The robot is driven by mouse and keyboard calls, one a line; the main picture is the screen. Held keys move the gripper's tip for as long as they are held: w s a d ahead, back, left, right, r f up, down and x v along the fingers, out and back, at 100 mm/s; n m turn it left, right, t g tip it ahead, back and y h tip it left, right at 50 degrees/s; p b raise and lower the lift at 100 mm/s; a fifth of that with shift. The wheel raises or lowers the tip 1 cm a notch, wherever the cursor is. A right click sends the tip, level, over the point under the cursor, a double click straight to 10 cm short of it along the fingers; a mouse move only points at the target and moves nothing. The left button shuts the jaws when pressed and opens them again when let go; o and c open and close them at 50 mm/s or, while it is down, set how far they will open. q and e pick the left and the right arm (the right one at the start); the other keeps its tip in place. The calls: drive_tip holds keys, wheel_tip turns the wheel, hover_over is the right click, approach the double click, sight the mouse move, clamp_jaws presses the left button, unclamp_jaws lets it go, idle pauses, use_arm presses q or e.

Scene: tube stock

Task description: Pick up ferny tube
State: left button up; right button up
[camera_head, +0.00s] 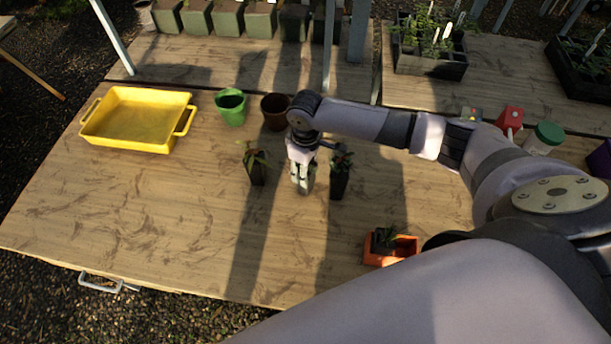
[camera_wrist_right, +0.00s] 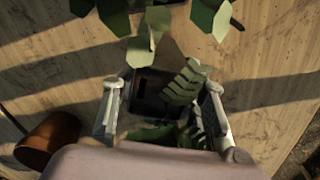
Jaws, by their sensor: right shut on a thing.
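In the right wrist view the ferny tube is a dark square pot (camera_wrist_right: 148,98) with serrated green fronds (camera_wrist_right: 186,82). It sits between the two fingers of my right gripper (camera_wrist_right: 162,104), which is shut on it. In the head view my right gripper (camera_head: 302,184) points down at the wooden table between two other potted plants; the tube is mostly hidden there by the gripper. I cannot tell whether the tube touches the table. My left gripper is not in view.
Dark tubes with plants stand close left (camera_head: 257,172) and right (camera_head: 339,182) of the gripper. Behind are a green pot (camera_head: 231,111) and brown pot (camera_head: 273,117). The front-left table is clear.

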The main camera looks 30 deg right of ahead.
drive_tip(key=shift+r, duration=0.15)
wheel_tip(320, 180, up, 20)
drive_tip(key=b, duration=0.3)
idle(0.4)
